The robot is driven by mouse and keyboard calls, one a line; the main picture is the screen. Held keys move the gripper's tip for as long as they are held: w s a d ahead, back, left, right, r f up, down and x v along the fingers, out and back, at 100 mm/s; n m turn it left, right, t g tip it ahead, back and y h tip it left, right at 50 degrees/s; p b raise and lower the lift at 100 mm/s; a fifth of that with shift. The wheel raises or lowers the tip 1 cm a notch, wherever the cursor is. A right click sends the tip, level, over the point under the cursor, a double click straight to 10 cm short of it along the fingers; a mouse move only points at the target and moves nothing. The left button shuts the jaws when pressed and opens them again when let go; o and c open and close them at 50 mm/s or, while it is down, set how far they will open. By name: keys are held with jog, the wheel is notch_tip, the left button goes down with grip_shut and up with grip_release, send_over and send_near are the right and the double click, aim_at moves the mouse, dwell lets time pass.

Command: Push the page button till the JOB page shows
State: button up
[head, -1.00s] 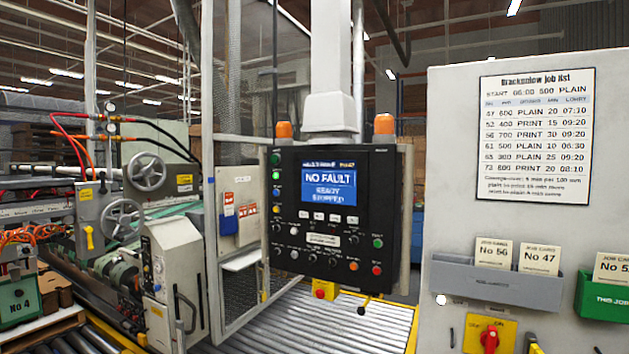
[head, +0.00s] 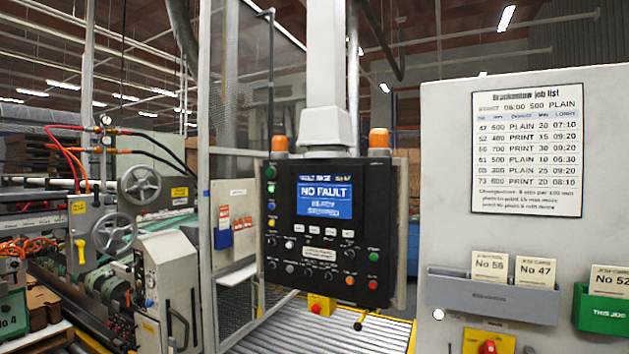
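The black control panel (head: 285,235) hangs from a white column in the middle of the head view. Its blue screen (head: 324,196) reads NO FAULT, with smaller blurred lines under it. A row of small pale buttons (head: 314,230) sits just below the screen; their labels are too small to read, so I cannot tell which is the page button. Coloured buttons run down the panel's left edge, and a green (head: 373,257) and a red button (head: 373,285) sit at its lower right. My gripper is not in view.
A grey cabinet (head: 450,180) at right carries a job list (head: 528,145), a grey card holder (head: 490,297) with cards 56 and 47, and a green holder (head: 603,312) with card 52. A roller conveyor (head: 350,335) runs below the panel. Machinery with handwheels (head: 140,185) stands left.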

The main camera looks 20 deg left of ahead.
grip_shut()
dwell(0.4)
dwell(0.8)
